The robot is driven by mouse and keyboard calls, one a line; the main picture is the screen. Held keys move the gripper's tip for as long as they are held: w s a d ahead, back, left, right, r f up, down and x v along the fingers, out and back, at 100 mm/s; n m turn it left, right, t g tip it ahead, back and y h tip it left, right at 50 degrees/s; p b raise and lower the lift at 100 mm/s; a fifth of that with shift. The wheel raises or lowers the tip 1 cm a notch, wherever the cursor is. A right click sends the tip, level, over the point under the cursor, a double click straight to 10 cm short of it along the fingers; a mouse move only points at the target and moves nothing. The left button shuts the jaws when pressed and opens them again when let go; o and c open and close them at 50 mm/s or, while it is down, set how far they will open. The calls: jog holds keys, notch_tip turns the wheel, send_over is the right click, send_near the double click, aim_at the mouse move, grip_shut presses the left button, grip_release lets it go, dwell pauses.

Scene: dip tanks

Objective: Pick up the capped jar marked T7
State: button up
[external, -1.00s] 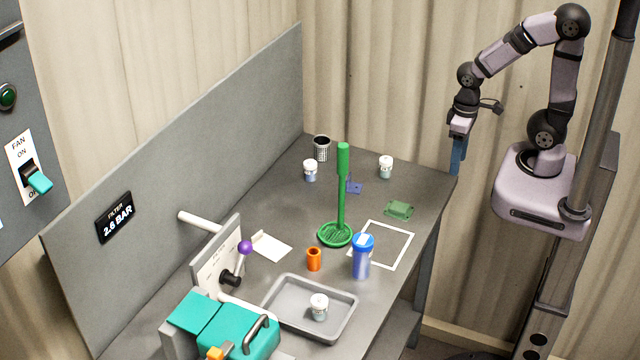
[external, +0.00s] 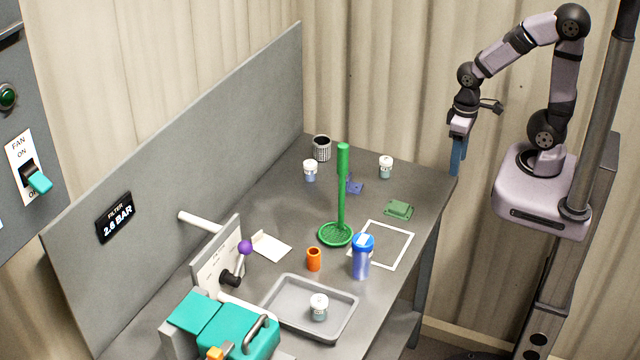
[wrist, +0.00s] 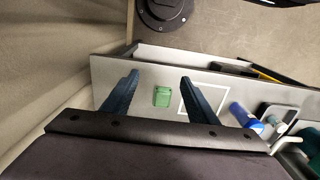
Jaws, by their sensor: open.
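Three small white-capped jars show in the external view. One jar (external: 310,170) stands at the back left of the bench, one jar (external: 386,167) stands at the back right, and one jar (external: 319,307) stands in the grey tray (external: 345,329). Their marks are too small to read, so I cannot tell which is T7. My gripper (external: 457,158) hangs beyond the bench's right back edge, pointing down, apart from all the jars. In the wrist view my gripper (wrist: 160,82) has its two blue fingers spread, with nothing held between them.
A tall green stand (external: 342,195), a blue bottle (external: 361,257), an orange cup (external: 314,260) and a mesh cup (external: 322,148) stand on the bench. A teal-lidded unit (external: 238,330) fills the front.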

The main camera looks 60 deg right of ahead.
jog(key=m+t+b, duration=1)
jog(key=m+b, duration=1.1)
jog(key=m, duration=0.4)
send_near(315, 166)
jog(key=s+a+f, duration=0.2)
jog(key=a+f, duration=0.1)
jog(key=a, duration=0.1)
jog(key=w+d+f+m+t+h+b, duration=0.1)
jog(key=w+m+b, duration=0.1)
jog(key=m, duration=0.2)
jog(key=w+d+f+m+t+h+b, duration=0.1)
jog(key=w+m+b, duration=0.1)
jog(key=w+m, duration=0.1)
jog(key=w+d+f+m+h+b, duration=0.1)
jog(key=w+m+b, duration=0.2)
jog(key=m, duration=0.2)
jog(key=shift+t, duration=0.4)
jog(key=shift+w+d+f+m+h+b, duration=0.1)
jog(key=shift+w+d+m+h+b, duration=0.05)
jog(key=shift+m, duration=0.35)
jog(key=shift+w+d+f+m+h+b, duration=0.1)
jog(key=shift+w+d+m+h+b, duration=0.1)
jog(key=shift+m, duration=0.3)
jog(key=shift+r, duration=0.1)
jog(key=shift+p+x, duration=0.4)
jog(key=shift+x, duration=0.7)
